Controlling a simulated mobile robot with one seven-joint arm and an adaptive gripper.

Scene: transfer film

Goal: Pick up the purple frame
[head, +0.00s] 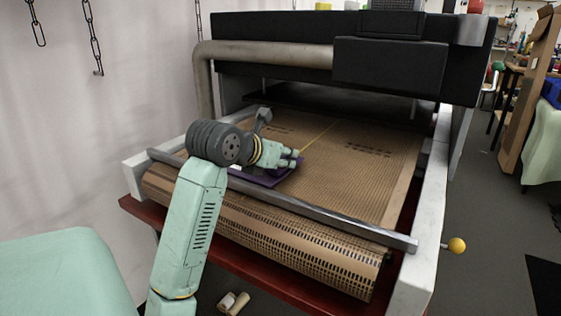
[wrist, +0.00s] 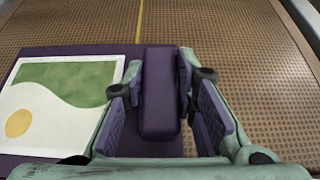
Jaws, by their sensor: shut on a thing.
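The purple frame (head: 262,179) lies flat on the brown perforated conveyor belt in the head view, partly hidden by my arm. In the wrist view a raised purple bar (wrist: 160,95) stands on the frame's right part. A print of green, white and yellow shapes (wrist: 62,102) fills its left part. My gripper (head: 288,160) is over the frame. Its fingers, which also show in the wrist view (wrist: 163,90), are on either side of the raised bar and shut on it. I cannot tell whether the frame is lifted off the belt.
The conveyor (head: 370,165) runs under a black machine hood (head: 350,55) at the back. A metal bar (head: 330,215) crosses its front, with white side rails (head: 430,200). A pale green table (head: 60,275) stands at lower left. The belt right of the frame is clear.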

